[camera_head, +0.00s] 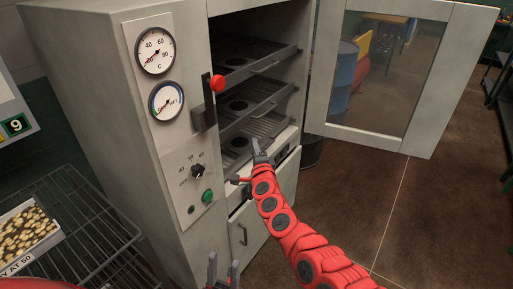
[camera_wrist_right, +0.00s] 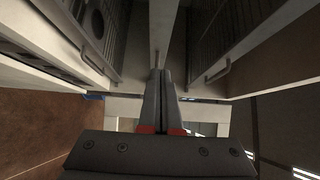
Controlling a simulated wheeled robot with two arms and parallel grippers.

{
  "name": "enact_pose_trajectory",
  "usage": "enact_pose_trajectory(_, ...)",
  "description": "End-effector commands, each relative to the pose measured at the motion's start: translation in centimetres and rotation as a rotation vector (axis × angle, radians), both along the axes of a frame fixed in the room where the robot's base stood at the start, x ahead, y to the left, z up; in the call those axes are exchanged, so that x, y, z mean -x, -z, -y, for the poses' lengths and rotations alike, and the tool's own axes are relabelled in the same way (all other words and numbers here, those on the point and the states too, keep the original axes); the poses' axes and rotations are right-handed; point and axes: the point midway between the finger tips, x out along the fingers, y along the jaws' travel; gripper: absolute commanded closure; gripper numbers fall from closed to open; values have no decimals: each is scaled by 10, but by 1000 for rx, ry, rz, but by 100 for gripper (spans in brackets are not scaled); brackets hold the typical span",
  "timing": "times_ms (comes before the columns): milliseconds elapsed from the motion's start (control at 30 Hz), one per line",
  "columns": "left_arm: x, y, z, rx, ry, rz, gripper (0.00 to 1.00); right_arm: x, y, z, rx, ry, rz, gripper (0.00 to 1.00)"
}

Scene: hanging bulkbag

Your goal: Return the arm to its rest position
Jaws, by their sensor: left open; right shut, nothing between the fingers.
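My right arm, red with dark round joints, reaches in from the lower right in the head view. Its gripper (camera_head: 258,148) is in front of the open grey cabinet (camera_head: 175,235), near the lowest visible shelf tray (camera_head: 262,127). In the right wrist view the two fingers of the right gripper (camera_wrist_right: 162,73) lie side by side, shut and empty. My left gripper (camera_head: 223,275) is at the bottom edge of the head view, its two fingers apart and empty, in front of the cabinet. Most of the left arm is out of view.
The cabinet's glazed door (camera_head: 425,135) stands open to the right. A red-knobbed lever (camera_head: 217,84), gauges (camera_head: 156,51) and a dial (camera_head: 197,171) are on its front. A wire rack (camera_head: 85,225) holds a picture-fronted box (camera_head: 26,234) at left. Floor (camera_head: 440,220) at right is clear.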

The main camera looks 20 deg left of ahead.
Motion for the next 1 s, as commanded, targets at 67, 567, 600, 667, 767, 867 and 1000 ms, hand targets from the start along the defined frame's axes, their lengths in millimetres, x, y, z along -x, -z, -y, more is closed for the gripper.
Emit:
enact_pose_trajectory(67, 0, -5, 0, 0, 0, 0, 56, 7, 1, 3, -6, 0, -8, 100)
enact_pose_trajectory(567, 0, -16, 0, 0, 0, 0, 56, 24, -1, 13, -2, 1, -1, 100)
enact_pose_trajectory(600, 0, -16, 0, 0, 0, 0, 56, 24, -1, 13, -2, 1, -1, 100)
enact_pose_trajectory(667, 0, -16, 0, 0, 0, 0, 56, 23, 0, 14, -2, 4, 0, 100)
enact_pose_trajectory(767, 0, -16, 0, 0, 0, 0, 56, 16, 4, 28, 0, 50, 6, 100)
enact_pose_trajectory(867, 0, -16, 0, 0, 0, 0, 56, 0, 20, 70, 18, 173, 21, 100)
enact_pose_trajectory(1000, 0, -16, 0, 0, 0, 0, 56, -14, 61, 170, 97, 455, 59, 100)
